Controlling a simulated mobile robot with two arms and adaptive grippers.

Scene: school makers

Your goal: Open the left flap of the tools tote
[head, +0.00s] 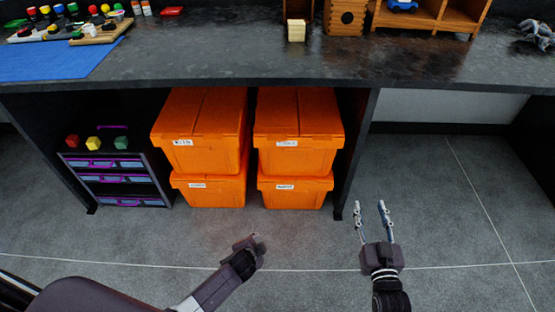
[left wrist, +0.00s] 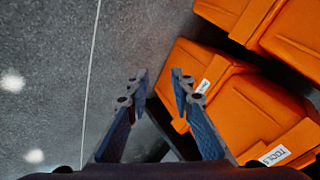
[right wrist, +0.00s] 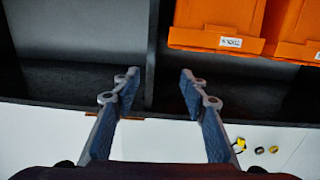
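The tools tote (head: 297,158) is an orange bin on top of the right stack under the bench. Its front label is small in the head view; a label that seems to read TOOLS shows in the right wrist view (right wrist: 230,43). Its lid appears closed, with the left flap (head: 273,112) lying flat beside the right one. My left gripper (head: 256,238) is low over the floor in front of the stacks, apart from them; its wrist view shows open, empty fingers. My right gripper (head: 371,206) is open and empty, right of and in front of the totes, pointing toward the bench.
Another orange tote (head: 200,133) stands close on the left, and both rest on lower totes. A black divider panel (head: 352,150) is close on the right. The bench top (head: 220,62) overhangs the back of the lids. A drawer unit (head: 115,178) stands left. The front floor is clear.

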